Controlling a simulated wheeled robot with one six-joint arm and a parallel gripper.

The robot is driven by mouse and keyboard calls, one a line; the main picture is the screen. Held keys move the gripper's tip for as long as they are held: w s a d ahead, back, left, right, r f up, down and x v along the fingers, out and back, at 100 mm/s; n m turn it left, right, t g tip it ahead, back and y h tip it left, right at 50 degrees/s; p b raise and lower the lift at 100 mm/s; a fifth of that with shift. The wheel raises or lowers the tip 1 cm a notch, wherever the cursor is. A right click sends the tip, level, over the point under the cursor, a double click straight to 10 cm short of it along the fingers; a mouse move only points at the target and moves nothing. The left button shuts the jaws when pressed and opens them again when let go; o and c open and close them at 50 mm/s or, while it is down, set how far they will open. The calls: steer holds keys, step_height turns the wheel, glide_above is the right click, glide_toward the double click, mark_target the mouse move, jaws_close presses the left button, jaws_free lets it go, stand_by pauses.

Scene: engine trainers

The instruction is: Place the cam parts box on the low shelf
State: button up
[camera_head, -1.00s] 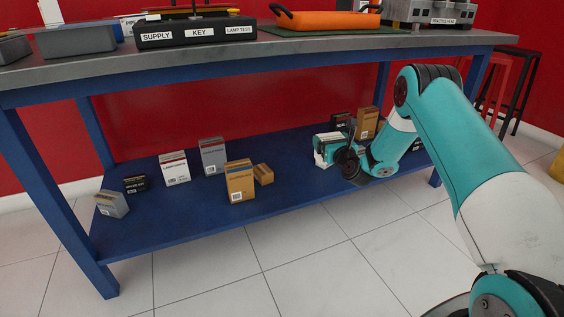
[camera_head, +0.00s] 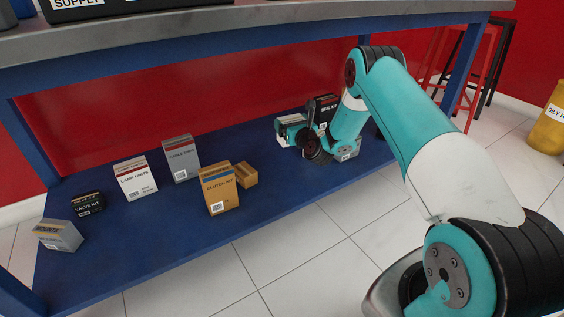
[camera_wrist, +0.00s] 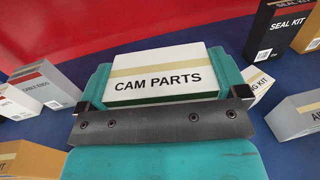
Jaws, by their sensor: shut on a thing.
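The cam parts box (camera_wrist: 158,78) is white with a pale yellow band, a green edge and the words CAM PARTS. It sits between the jaws of my gripper (camera_wrist: 160,95) in the wrist view, and the gripper is shut on it. In the head view my gripper (camera_head: 295,130) is under the bench top, over the right part of the low blue shelf (camera_head: 265,215). The box is mostly hidden there by the gripper. I cannot tell whether the box touches the shelf.
A seal kit box (camera_wrist: 285,30) and a grey box (camera_wrist: 297,113) are close on the right. A clutch kit box (camera_head: 219,187), cable ends box (camera_head: 181,158), lamp units box (camera_head: 135,178), valve kit box (camera_head: 88,203) and mounts box (camera_head: 58,234) stand to the left. Bare shelf lies between.

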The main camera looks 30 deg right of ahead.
step_height(320, 180, down, 15)
steer(key=b, duration=0.7)
steer(key=shift+r, duration=0.15)
steer(key=shift+b, duration=0.3)
steer(key=o, duration=0.8)
steer(key=shift+f, duration=0.2)
steer(key=shift+r, duration=0.1)
